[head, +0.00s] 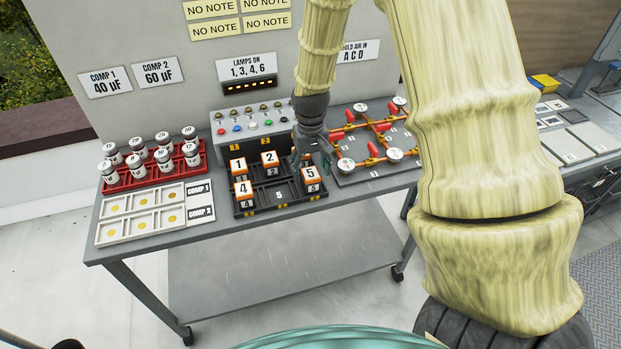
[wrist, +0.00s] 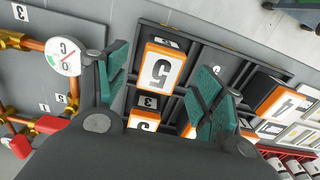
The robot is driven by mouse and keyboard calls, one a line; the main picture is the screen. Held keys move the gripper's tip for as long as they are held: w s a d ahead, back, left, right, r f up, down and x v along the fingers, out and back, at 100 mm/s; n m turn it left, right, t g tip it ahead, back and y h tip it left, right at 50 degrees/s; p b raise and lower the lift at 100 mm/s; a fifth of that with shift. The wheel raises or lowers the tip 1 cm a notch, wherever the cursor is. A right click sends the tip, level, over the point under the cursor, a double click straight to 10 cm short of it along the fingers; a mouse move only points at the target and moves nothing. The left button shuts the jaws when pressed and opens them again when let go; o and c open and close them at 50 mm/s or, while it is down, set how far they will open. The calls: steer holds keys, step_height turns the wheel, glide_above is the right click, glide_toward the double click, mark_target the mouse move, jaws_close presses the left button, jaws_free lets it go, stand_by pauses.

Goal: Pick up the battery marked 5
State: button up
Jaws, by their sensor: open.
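The battery marked 5 (head: 310,173) is an orange and white block standing in the front right slot of the black tray (head: 279,207). In the wrist view the battery marked 5 (wrist: 160,72) lies between the spread green-padded fingers of my gripper (wrist: 167,68), beyond them; I cannot tell any contact. In the head view my gripper (head: 302,158) is just behind and above it, open and empty. Another orange-edged battery (wrist: 143,121) is partly hidden by my gripper in the wrist view. Batteries marked 1 (head: 239,165), 2 (head: 269,159) and 4 (head: 243,189) also stand in the tray.
The front middle slot, marked 5 (head: 279,194), is empty. A grey lamp box (head: 250,124) stands behind the tray. A gauge and pipe board (head: 365,172) is close on the right. A red rack (head: 150,176) of white capacitors and pale trays (head: 140,222) are left.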

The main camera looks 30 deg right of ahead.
steer(key=shift+f, duration=1.2)
steer(key=c, duration=1.3)
